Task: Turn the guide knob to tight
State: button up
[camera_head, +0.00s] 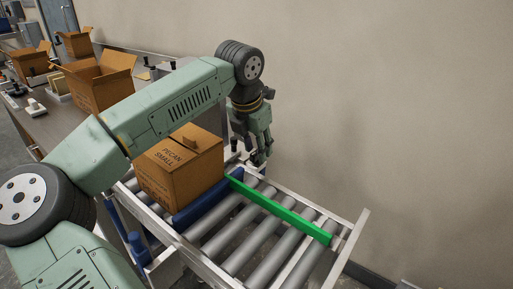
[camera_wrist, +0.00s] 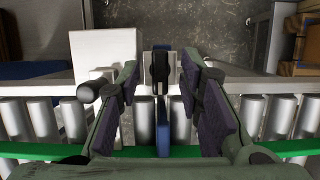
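My gripper (camera_head: 258,156) is low over the far side of the roller conveyor, pointing down. In the wrist view my gripper (camera_wrist: 161,66) is open, with one finger on each side of a black knob (camera_wrist: 160,72). The knob is elongated and sits on a pale bracket, its long side running up and down the picture. Gaps show between it and both fingers, and I see no contact. In the head view I cannot make out the knob clearly. The green guide rail (camera_head: 279,208) lies along the rollers and also crosses the wrist view (camera_wrist: 35,150).
A second black round handle (camera_wrist: 87,92) stands by a white plate (camera_wrist: 105,52) left of my gripper. A cardboard box (camera_head: 180,168) marked "PECAN SMALL" sits on the conveyor (camera_head: 230,237) near my forearm. The wall is close behind. Open boxes (camera_head: 100,80) stand on a table.

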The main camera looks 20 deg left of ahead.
jog(key=v, duration=1.1)
jog(key=shift+s+r, duration=0.15)
jog(key=shift+r, duration=0.15)
jog(key=shift+s, duration=0.1)
